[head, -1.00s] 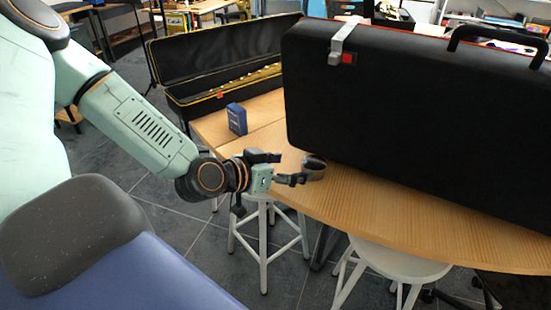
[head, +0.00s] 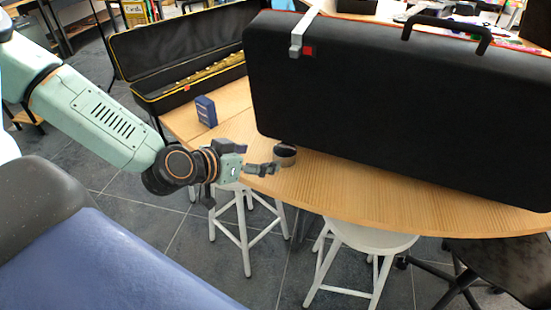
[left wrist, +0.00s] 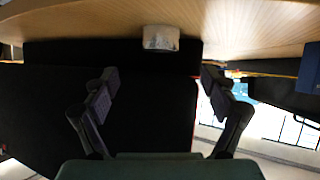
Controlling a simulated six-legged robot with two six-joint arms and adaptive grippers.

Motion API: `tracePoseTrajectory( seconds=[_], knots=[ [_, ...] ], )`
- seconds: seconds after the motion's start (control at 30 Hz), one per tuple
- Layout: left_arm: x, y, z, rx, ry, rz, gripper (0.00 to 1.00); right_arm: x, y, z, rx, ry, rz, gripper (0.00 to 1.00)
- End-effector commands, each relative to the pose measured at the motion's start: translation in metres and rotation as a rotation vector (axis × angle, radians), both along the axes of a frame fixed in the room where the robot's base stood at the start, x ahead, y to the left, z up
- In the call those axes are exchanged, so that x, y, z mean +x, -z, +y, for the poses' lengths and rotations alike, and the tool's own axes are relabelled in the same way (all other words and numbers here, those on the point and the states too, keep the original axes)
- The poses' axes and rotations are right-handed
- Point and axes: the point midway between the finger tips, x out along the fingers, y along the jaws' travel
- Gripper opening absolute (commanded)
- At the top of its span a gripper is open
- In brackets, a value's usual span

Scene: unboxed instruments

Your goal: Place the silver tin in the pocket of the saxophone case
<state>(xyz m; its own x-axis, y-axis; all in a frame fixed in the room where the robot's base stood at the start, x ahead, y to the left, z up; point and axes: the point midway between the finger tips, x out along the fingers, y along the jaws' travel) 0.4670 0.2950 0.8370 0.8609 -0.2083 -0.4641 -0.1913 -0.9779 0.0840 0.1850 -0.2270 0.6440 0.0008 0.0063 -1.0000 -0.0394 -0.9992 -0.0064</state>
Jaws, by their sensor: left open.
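The open saxophone case (head: 160,80) lies at the back left with a gold saxophone (head: 210,70) inside. I cannot make out its pocket. My right gripper is not in view.
A big black case (head: 390,110) stands upright on the wooden table (head: 400,200) and blocks the middle and right. A blue box (head: 206,111) stands between the tin and the open case. White stools (head: 365,237) stand below the table edge.

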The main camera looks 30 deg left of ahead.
Motion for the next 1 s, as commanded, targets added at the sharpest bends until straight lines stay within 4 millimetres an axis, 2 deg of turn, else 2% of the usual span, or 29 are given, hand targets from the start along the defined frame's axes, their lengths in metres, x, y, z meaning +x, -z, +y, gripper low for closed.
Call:
tracePoseTrajectory(
  seconds=[0.03,0.3,0.5,1.0],
  knots=[
    [0.006,0.005,-0.003,0.02,0.005,0.015,0.85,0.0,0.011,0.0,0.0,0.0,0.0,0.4],
    [0.026,0.007,-0.01,0.083,-0.049,0.086,0.85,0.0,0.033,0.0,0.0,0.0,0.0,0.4],
    [0.031,0.006,-0.01,0.101,-0.074,0.1,0.85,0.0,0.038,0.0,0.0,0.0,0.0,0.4],
    [0.059,0.025,-0.015,0.103,-0.074,0.101,0.85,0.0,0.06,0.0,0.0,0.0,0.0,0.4]
  ],
)
